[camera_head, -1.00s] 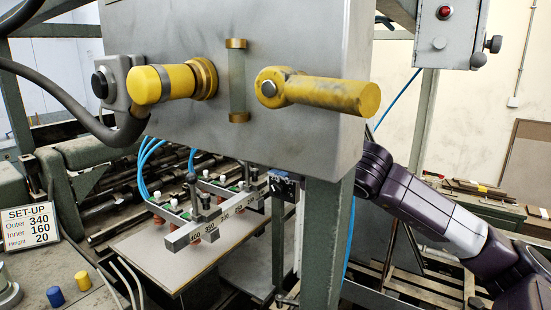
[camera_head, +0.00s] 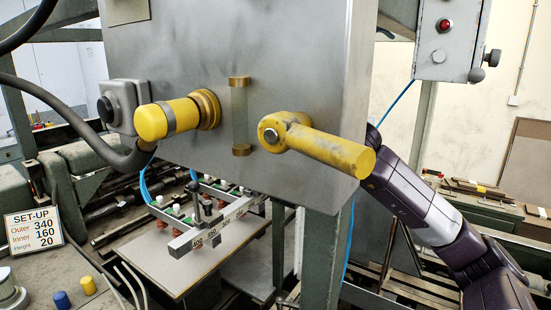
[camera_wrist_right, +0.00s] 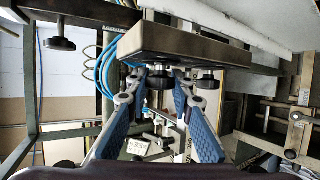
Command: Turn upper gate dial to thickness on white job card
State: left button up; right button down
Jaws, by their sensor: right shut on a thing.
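In the right wrist view my right gripper (camera_wrist_right: 160,84) has its two blue-padded fingers on either side of a black round knob (camera_wrist_right: 160,79), below a long grey bar (camera_wrist_right: 190,45). I cannot read any scale on this knob or tell whether it is the upper gate dial. In the head view my right arm comes in from the right, and its gripper is hidden behind the grey cabinet (camera_head: 300,50). A white card (camera_head: 33,231) at the left reads SET-UP, Outer 340, Inner 160, Height 20; no thickness line shows on it. My left gripper is in neither view.
Yellow handles (camera_head: 320,147) stick out of the cabinet front. A second black knob (camera_wrist_right: 208,80) sits right of the gripped one. Blue hoses (camera_wrist_right: 105,65) run close by. A numbered bar (camera_head: 215,226) lies over a board (camera_head: 160,258) below the cabinet. A green post (camera_head: 325,255) stands nearby.

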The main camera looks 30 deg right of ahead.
jog(key=shift+a+r+n+g+p, duration=0.15)
jog(key=shift+r+n+g+p, duration=0.2)
jog(key=shift+g+p, duration=0.5)
jog(key=shift+g+h+p, duration=0.3)
jog(key=shift+g+h, duration=0.1)
jog(key=shift+g, duration=0.55)
jog(key=g+h, duration=0.1)
jog(key=g, duration=0.1)
jog(key=n+g+h, duration=0.1)
jog(key=g, duration=0.2)
jog(key=shift+d+f+n+g, duration=0.15)
jog(key=shift+d+n+g, duration=0.05)
jog(key=shift+n+g, duration=0.1)
jog(key=shift+f+n+g+h+p, duration=0.1)
jog(key=shift+n+g+h+p, duration=0.25)
jog(key=shift+g, duration=0.65)
jog(key=shift+n+g+h+p, duration=0.1)
jog(key=shift+g+h, duration=0.45)
jog(key=shift+g, duration=0.45)
jog(key=shift+f, duration=0.1)
jog(key=c, duration=1.7)
grip_release()
jog(key=shift+o, duration=0.2)
